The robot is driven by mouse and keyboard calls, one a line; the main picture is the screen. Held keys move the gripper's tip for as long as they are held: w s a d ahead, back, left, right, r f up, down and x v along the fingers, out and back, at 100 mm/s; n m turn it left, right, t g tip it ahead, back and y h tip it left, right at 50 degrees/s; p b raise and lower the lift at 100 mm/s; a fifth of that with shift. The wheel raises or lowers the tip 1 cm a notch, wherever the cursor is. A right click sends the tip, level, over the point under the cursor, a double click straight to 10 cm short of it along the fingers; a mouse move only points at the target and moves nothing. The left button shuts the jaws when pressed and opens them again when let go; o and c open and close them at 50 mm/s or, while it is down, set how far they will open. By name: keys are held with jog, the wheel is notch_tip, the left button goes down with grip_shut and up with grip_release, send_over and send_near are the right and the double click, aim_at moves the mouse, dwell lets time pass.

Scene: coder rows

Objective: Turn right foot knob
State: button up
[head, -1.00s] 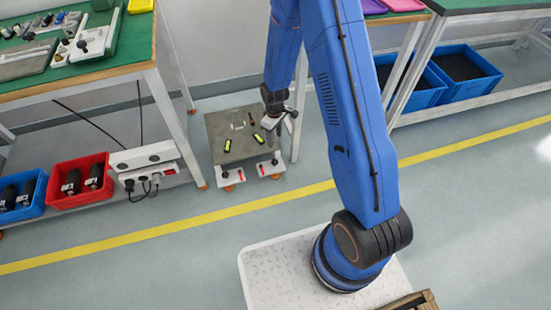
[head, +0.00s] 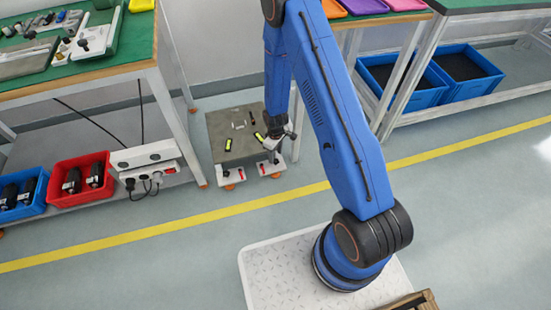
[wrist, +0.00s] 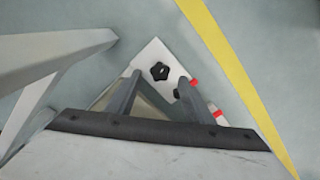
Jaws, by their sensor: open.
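A low unit with a grey top (head: 225,125) stands on the floor, with white foot plates along its front. The right foot plate (head: 270,168) bears a small red part; the left foot plate (head: 228,176) is similar. My gripper (head: 274,142) is above the unit's right front part.
A white table leg (wrist: 60,60) is close on the left in the wrist view. A green-topped bench (head: 110,65) stands at the left, with a red bin (head: 60,200) and a white socket box (head: 150,153) on its lower shelf. The floor in front is clear.

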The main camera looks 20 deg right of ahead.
aim_at(276, 160)
jog(key=shift+f, duration=1.6)
jog(key=c, duration=1)
jog(key=shift+c, duration=0.2)
